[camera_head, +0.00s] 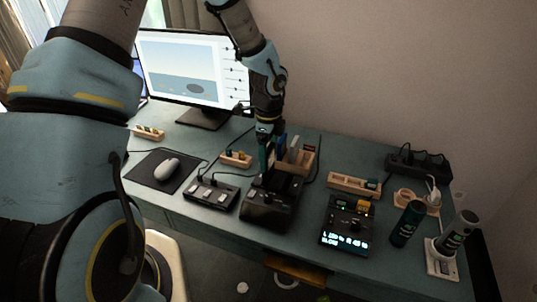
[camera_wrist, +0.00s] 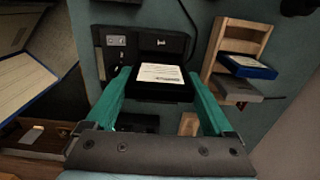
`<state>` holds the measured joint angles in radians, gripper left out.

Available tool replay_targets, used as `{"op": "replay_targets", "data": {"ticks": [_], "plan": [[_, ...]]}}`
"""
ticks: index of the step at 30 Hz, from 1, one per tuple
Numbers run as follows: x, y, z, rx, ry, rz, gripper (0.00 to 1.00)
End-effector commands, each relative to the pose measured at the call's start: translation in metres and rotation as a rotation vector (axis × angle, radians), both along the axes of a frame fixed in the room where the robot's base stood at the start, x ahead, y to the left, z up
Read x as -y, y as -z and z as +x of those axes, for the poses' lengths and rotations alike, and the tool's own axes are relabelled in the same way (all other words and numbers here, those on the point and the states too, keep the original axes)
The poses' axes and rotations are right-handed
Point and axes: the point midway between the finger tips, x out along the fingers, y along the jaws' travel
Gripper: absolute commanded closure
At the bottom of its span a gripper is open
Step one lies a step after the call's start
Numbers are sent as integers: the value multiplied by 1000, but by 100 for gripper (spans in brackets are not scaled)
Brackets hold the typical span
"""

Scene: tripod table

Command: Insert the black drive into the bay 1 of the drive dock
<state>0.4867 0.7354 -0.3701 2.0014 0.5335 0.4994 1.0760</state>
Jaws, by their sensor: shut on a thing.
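My gripper (camera_wrist: 160,75) is shut on the black drive (camera_wrist: 160,82), which has a white label and sits between the teal fingertips. In the head view my gripper (camera_head: 268,155) points down at the back of the black drive dock (camera_head: 268,212). The dock also shows in the wrist view (camera_wrist: 112,42), just beyond the drive, with a white "1" marking a bay. The drive overlaps the dock's edge in that view. I cannot tell whether it is above the bay or partly in it. In the head view the drive is hard to make out.
A wooden rack (camera_wrist: 222,45) holding a blue drive (camera_wrist: 248,66) and a grey one stands close to the right of the dock. A black switch box (camera_head: 211,194) is to the left, and a device with a lit display (camera_head: 345,238) to the right. A monitor (camera_head: 193,72) stands behind.

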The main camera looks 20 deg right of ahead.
Motion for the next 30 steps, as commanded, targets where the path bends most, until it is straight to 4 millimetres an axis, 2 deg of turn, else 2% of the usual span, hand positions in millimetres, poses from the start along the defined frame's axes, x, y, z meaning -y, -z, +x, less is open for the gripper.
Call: {"op": "replay_targets", "data": {"ticks": [17, 30], "plan": [[0, 0, 0, 0, 0, 0, 77], [0, 10, 0, 0, 0, 0, 77]]}}
